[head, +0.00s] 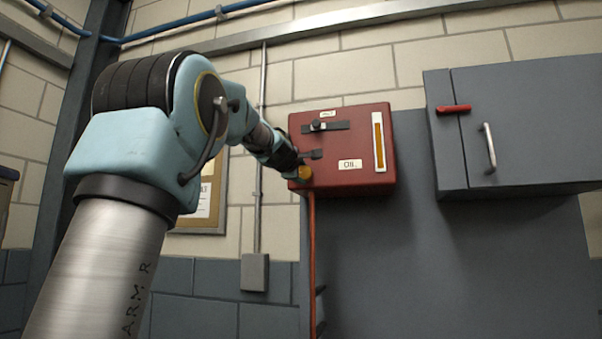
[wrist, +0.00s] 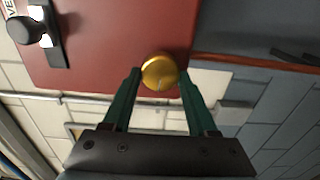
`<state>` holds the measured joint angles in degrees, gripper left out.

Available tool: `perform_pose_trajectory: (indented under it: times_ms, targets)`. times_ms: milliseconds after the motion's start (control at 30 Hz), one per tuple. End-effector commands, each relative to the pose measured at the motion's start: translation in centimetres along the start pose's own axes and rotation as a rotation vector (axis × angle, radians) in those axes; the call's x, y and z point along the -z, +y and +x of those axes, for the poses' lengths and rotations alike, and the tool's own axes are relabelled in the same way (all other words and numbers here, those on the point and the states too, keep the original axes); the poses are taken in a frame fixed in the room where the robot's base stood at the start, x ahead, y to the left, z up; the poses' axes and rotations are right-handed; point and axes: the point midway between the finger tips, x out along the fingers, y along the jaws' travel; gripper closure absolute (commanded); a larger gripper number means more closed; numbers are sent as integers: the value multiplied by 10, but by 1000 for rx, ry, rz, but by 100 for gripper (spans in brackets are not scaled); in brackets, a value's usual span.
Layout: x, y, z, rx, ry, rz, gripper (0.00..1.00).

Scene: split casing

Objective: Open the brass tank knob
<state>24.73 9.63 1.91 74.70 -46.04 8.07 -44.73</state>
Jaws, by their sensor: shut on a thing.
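The brass knob (head: 304,173) sits at the lower left corner of the red tank (head: 350,183), which is mounted on the wall and carries an "OIL" label. In the wrist view the round brass knob (wrist: 159,71) lies between the two green fingertips of my gripper (wrist: 158,76). My gripper (head: 295,170) is shut on the knob, with a finger on either side of it. In the head view my wrist partly hides the knob's left side.
A black slider with a knob (head: 318,126) is on the tank's upper front, beside a yellow gauge strip (head: 379,141). An orange pipe (head: 312,260) runs down below the tank.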

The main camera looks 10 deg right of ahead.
Motion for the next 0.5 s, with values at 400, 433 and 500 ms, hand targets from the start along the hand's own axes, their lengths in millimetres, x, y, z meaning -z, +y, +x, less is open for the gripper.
perform_pose_trajectory:
  times_ms: [400, 433, 500]
  targets:
    - [0, -1, 0, 1, 0, 1, 12]
    - [0, -1, 0, 1, 0, 1, 12]
    - [0, 0, 0, 1, 0, 1, 12]
